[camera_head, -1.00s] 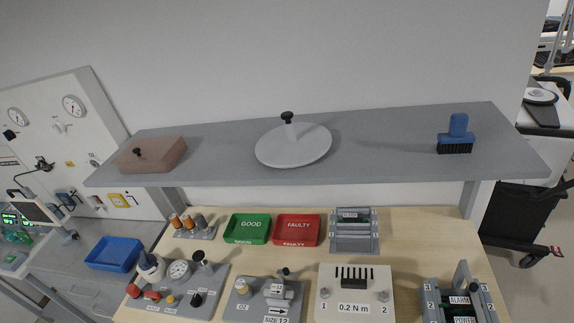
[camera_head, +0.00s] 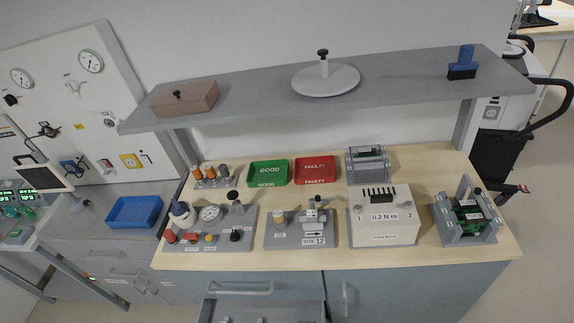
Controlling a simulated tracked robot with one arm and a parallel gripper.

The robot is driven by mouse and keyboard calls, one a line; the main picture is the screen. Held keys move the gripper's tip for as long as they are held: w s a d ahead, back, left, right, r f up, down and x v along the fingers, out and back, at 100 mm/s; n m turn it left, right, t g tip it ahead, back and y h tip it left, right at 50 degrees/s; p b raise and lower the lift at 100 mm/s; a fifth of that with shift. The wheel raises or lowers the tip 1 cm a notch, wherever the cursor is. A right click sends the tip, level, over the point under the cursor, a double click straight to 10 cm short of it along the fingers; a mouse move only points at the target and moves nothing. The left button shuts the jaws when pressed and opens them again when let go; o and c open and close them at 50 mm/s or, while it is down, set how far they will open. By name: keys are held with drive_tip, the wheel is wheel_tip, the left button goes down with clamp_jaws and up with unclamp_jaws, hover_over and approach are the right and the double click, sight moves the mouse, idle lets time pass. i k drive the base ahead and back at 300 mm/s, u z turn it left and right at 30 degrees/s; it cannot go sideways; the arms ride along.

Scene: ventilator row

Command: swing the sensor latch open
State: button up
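No part is labelled as the sensor latch, and I cannot tell for certain which one it is. A grey fixture (camera_head: 301,229) labelled "SIZE 12" stands on the wooden bench. It carries a cream-topped round part (camera_head: 280,217) and a small grey clamp-like mechanism (camera_head: 313,214) with a dark knob. Whether that mechanism is open or closed is too small to tell. My gripper is not in view.
A grey shelf (camera_head: 420,78) overhangs the wooden bench (camera_head: 335,258). Left of the fixture is a gauge panel (camera_head: 213,238); right of it are a "0.2 N m" box (camera_head: 384,225) and a rack with green boards (camera_head: 468,217). Green (camera_head: 268,173) and red (camera_head: 315,170) trays lie behind.

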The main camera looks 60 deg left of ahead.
sight(317, 199)
drive_tip(key=u, duration=0.15)
drive_tip(key=i, duration=0.95)
